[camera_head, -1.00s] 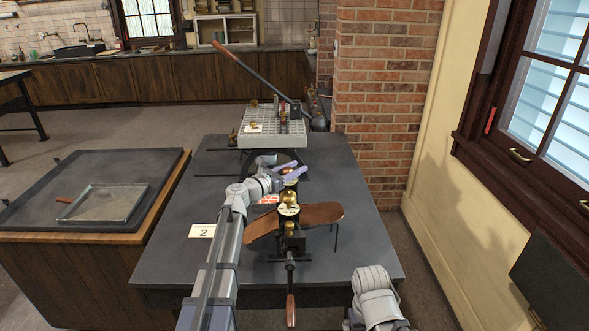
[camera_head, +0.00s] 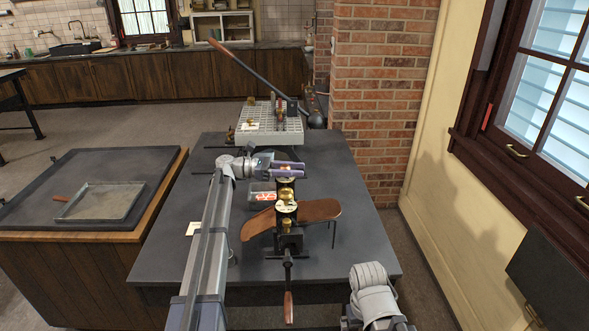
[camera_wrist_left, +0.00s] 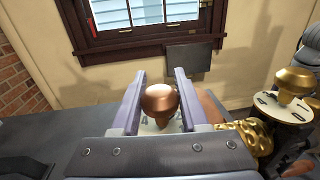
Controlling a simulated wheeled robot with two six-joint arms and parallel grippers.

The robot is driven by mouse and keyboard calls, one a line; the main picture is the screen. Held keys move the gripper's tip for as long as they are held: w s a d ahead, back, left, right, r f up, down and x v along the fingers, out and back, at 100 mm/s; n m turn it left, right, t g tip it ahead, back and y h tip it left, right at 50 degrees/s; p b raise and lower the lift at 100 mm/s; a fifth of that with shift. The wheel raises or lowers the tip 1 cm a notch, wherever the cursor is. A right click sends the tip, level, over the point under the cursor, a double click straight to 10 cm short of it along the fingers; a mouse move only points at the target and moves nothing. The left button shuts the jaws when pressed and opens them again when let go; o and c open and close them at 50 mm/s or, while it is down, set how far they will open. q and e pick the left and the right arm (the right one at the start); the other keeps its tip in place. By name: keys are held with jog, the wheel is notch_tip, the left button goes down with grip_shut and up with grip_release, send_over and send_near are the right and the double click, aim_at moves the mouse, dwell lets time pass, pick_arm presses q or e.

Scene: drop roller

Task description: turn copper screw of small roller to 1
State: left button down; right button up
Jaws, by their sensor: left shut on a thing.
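The small roller (camera_head: 287,240) stands on the dark table, with a long crank handle toward me. Its copper screw (camera_wrist_left: 160,101) has a round knob above a pale dial (camera_wrist_left: 148,127); a "4" shows on the dial beside it, and the pointer setting is not readable. My left gripper (camera_head: 291,168) reaches in from the left with its two purple fingers on either side of the copper knob, shut on it. A brass screw (camera_wrist_left: 294,82) with its own dial (camera_wrist_left: 284,106) stands to the right in the wrist view.
A brown leather-like piece (camera_head: 318,210) lies across the roller. A grid-topped device (camera_head: 262,136) with a long lever (camera_head: 252,65) stands at the back of the table. A metal tray (camera_head: 100,201) lies on the left bench. The table's right part is clear.

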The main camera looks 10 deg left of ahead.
pick_arm(q)
jog(key=shift+s+m+g, duration=0.25)
jog(key=shift+m+g, duration=0.75)
jog(key=shift+g, duration=0.6)
jog(key=shift+s+g, duration=0.1)
jog(key=shift+g, duration=0.2)
jog(key=shift+c, duration=2.2)
grip_release()
jog(key=shift+a, duration=0.1)
